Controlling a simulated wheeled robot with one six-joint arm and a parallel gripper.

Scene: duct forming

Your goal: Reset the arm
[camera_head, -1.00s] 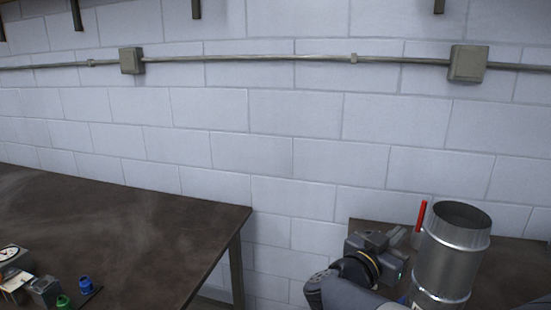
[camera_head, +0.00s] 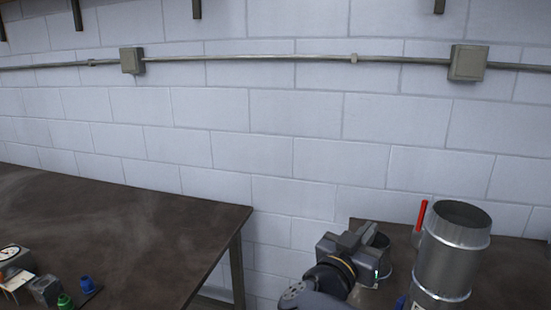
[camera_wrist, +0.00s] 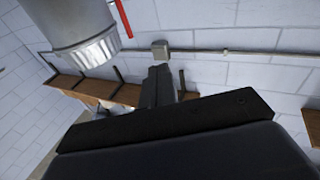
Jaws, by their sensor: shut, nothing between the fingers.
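My gripper (camera_head: 366,232) is at the lower right in the head view, to the left of a tall metal duct (camera_head: 447,255) and apart from it. In the wrist view my gripper's fingers (camera_wrist: 158,85) are together with nothing between them. The upright duct has a raised band and an open top. It shows tilted at the upper left of the wrist view (camera_wrist: 75,30).
A red handle (camera_head: 421,215) stands beside the duct. A short dark round piece (camera_head: 381,262) sits partly hidden behind my gripper. The left table (camera_head: 130,230) holds a blue piece (camera_head: 86,284) and a green piece (camera_head: 64,302). A gap separates the two tables.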

